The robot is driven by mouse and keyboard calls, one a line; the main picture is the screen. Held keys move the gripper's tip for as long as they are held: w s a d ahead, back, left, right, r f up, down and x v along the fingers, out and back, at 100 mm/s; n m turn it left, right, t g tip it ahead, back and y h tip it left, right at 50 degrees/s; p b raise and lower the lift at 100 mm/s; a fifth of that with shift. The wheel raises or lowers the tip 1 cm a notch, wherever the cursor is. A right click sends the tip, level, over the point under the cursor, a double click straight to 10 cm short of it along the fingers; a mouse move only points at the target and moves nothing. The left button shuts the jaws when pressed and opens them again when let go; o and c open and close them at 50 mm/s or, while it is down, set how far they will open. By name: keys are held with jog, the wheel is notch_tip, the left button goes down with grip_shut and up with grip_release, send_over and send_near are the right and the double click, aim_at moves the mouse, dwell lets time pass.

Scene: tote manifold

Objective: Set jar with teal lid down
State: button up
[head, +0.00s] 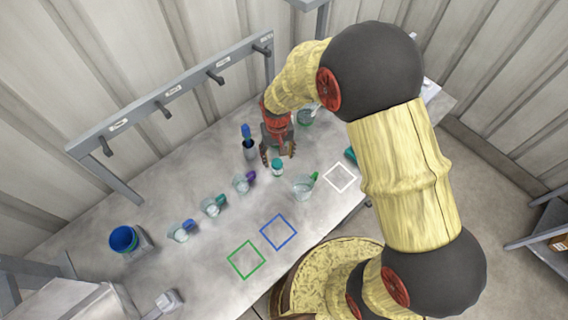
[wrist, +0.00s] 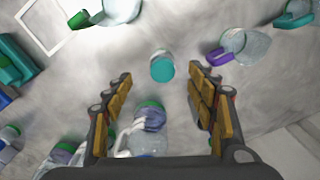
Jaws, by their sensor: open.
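The jar with the teal lid (head: 277,167) stands upright on the grey table in the head view. In the wrist view the jar (wrist: 162,67) shows its teal lid, just beyond and between my fingertips. My gripper (head: 278,155) is open, with its fingers spread and nothing held between them. In the wrist view my gripper (wrist: 165,85) has a clear gap on both sides of the jar. The jar's contact with the table is partly hard to make out.
A dark holder with a blue-topped item (head: 248,148) is close to the gripper's left. White (head: 339,178), blue (head: 278,232) and green (head: 246,260) outlined squares on the table are empty.

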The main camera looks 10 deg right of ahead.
aim_at(277, 162)
jog(key=f, duration=0.7)
jog(key=shift+w+a+f, duration=0.2)
jog(key=shift+w+f, duration=0.05)
jog(key=c, duration=1.4)
jog(key=shift+o, duration=0.2)
jog(key=shift+r, duration=0.1)
